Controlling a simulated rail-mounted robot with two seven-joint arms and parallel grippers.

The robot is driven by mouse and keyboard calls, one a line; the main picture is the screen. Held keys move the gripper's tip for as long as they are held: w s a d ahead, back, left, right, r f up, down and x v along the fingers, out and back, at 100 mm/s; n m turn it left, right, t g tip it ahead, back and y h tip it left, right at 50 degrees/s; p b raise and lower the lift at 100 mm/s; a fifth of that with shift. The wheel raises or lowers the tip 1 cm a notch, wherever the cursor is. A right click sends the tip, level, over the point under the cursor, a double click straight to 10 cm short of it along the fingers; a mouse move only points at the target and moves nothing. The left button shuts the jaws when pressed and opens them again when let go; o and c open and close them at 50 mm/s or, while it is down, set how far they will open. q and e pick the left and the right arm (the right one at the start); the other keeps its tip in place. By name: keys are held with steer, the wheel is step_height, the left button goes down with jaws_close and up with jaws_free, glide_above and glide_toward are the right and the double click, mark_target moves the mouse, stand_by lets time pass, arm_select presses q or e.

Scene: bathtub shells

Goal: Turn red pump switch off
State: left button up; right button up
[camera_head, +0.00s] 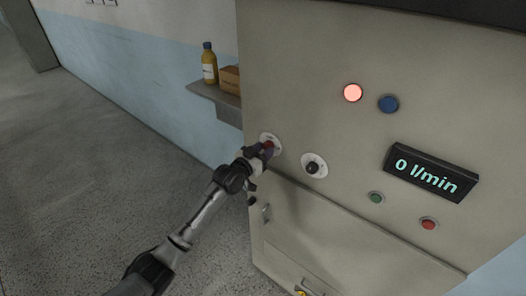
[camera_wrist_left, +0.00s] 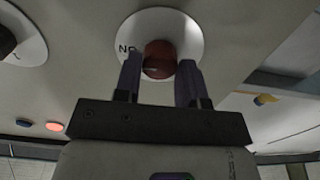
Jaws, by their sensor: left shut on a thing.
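The red pump switch (camera_wrist_left: 159,59) is a round red knob on a white dial plate (camera_wrist_left: 188,22) set in the cabinet front. My left gripper (camera_wrist_left: 158,78) has its two dark fingers on either side of the knob and is shut on it. In the head view the left gripper (camera_head: 262,151) reaches the red knob (camera_head: 268,146) and partly covers it and its plate. Part of the dial's lettering is hidden. My right gripper is in neither view.
A black knob on a white plate (camera_head: 322,168) sits just right of the red one. The cabinet (camera_head: 300,60) carries a lit red lamp (camera_head: 352,92), a blue lamp (camera_head: 388,103), green (camera_head: 376,197) and red (camera_head: 428,223) buttons and a display (camera_head: 432,173) reading 0 l/min. A shelf (camera_head: 215,97) holds a bottle (camera_head: 209,66).

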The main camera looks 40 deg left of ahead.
arm_select(q)
steer(key=shift+c, duration=0.3)
steer(key=shift+r+n+p, duration=0.15)
steer(key=shift+n+p, duration=0.9)
steer(key=shift+n, duration=0.15)
steer(key=n+p, duration=0.2)
steer(key=n, duration=0.2)
steer(key=shift+n, duration=0.3)
steer(key=n+p, duration=0.2)
steer(key=n, duration=0.3)
steer(key=shift+d+n, duration=0.1)
steer(key=shift+n, duration=0.2)
steer(key=n+p, duration=0.1)
steer(key=n, duration=0.3)
steer(key=shift+n, duration=0.6)
steer(key=o, duration=0.9)
